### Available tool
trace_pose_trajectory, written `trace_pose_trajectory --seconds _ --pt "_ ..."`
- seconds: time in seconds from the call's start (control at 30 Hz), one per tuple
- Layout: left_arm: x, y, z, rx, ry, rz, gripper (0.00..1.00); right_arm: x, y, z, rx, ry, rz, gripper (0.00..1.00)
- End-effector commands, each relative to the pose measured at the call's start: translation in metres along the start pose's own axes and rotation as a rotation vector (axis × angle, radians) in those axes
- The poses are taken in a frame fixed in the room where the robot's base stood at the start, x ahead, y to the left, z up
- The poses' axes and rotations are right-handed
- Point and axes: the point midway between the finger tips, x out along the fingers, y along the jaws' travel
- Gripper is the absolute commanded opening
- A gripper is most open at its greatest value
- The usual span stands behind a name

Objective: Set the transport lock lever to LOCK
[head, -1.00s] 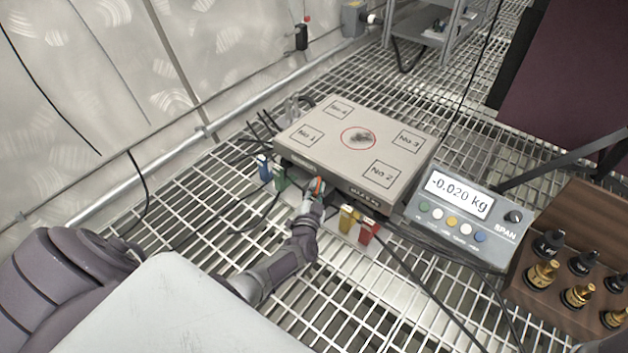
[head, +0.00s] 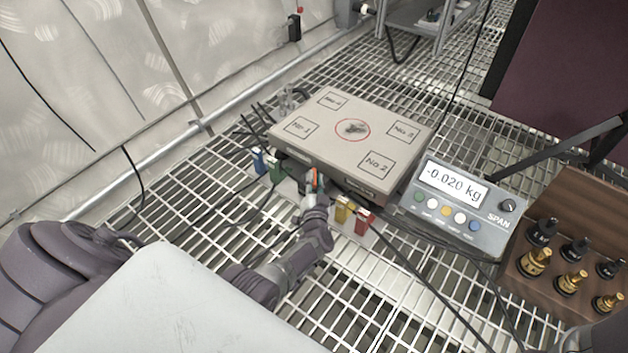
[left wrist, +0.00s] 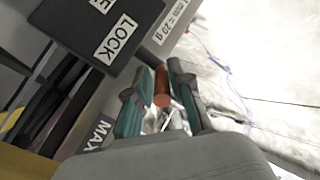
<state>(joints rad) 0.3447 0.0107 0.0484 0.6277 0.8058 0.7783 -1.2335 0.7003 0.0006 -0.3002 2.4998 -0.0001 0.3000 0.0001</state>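The transport lock lever shows as an orange-red cylindrical handle (left wrist: 162,88) in the left wrist view. It is a small orange spot at the near side of the scale (head: 300,158) in the head view. My left gripper (left wrist: 160,80) has its two teal fingers on either side of the handle, close to it. Whether both fingers press on it is unclear. A dark plate with a white LOCK label (left wrist: 117,37) lies just beyond the fingers; another label beside it is cut off. The lever's base is hidden. My right gripper is not in view.
A display box (head: 458,205) reading -0.020 kg stands right of the scale. Blue, green, yellow (head: 341,210) and red (head: 363,222) blocks sit along its near edge, close to my left gripper. A wooden weight rack (head: 550,265) is at right. Cables cross the grating.

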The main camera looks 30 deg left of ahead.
Motion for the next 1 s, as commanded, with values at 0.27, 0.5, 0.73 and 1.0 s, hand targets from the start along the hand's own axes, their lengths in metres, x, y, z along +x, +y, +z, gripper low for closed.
trace_pose_trajectory --seconds 0.27,0.5,0.73,1.0 --pt "0.0 -0.001 0.0 0.0 0.001 -0.002 0.4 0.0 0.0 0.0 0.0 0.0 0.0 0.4" --pt "0.001 -0.001 0.0 0.0 0.003 0.0 0.4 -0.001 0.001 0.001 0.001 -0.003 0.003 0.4" --pt "0.001 -0.006 0.004 0.006 0.059 0.081 0.4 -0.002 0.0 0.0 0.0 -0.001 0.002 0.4" --pt "0.004 -0.01 0.012 0.008 0.189 0.27 0.4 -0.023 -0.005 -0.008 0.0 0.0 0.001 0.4"
